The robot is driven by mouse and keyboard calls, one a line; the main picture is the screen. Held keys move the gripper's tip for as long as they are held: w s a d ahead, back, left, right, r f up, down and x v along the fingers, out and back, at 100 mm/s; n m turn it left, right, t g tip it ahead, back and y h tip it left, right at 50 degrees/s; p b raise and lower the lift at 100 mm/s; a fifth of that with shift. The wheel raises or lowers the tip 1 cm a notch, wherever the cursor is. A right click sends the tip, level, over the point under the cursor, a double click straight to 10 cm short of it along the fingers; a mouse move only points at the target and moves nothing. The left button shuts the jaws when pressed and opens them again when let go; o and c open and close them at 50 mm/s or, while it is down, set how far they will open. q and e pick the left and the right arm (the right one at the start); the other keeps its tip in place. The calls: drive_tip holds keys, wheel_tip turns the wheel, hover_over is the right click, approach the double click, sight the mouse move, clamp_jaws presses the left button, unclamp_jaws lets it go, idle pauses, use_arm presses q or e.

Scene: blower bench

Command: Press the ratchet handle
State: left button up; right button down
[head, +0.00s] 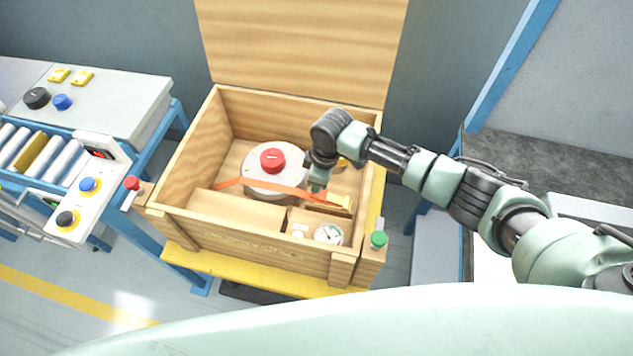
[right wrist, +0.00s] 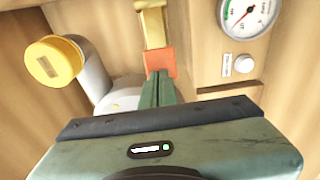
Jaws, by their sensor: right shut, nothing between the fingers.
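The ratchet handle (head: 340,203) is a yellowish bar at the right end of an orange strap (head: 255,186), inside an open wooden crate. In the right wrist view the yellow ratchet handle (right wrist: 153,28) runs up from an orange piece of strap (right wrist: 161,62). My right gripper (head: 317,186) points down into the crate just beside the handle. In the right wrist view its shut, empty fingertips (right wrist: 158,74) overlap the orange piece; I cannot tell whether they touch it. My left gripper is not in view.
The wooden crate (head: 235,240) has its lid (head: 300,45) raised behind. It holds a grey blower with a red cap (head: 272,160), a yellow cap (right wrist: 54,62) and a dial gauge (head: 329,234). A red button (head: 131,183) and green button (head: 378,239) flank the crate.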

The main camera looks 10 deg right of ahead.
sight(326, 193)
drive_tip(key=r+p, duration=0.2)
drive_tip(key=r, duration=0.1)
drive_tip(key=r+p, duration=0.1)
drive_tip(key=shift+s+d+r+p, duration=0.2)
drive_tip(key=shift+d+p, duration=0.15)
drive_tip(key=shift+d, duration=0.05)
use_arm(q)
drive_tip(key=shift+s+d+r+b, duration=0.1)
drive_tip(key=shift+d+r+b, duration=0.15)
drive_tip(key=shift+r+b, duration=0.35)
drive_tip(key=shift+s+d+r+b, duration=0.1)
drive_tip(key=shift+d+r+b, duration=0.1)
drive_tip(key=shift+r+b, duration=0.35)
use_arm(e)
wheel_tip(326, 193, up, 9)
drive_tip(key=d, duration=0.2)
drive_tip(key=shift+s+f, duration=0.15)
drive_tip(key=shift+s, duration=0.25)
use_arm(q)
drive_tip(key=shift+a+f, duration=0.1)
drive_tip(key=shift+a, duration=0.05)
use_arm(e)
drive_tip(key=shift+a, duration=0.1)
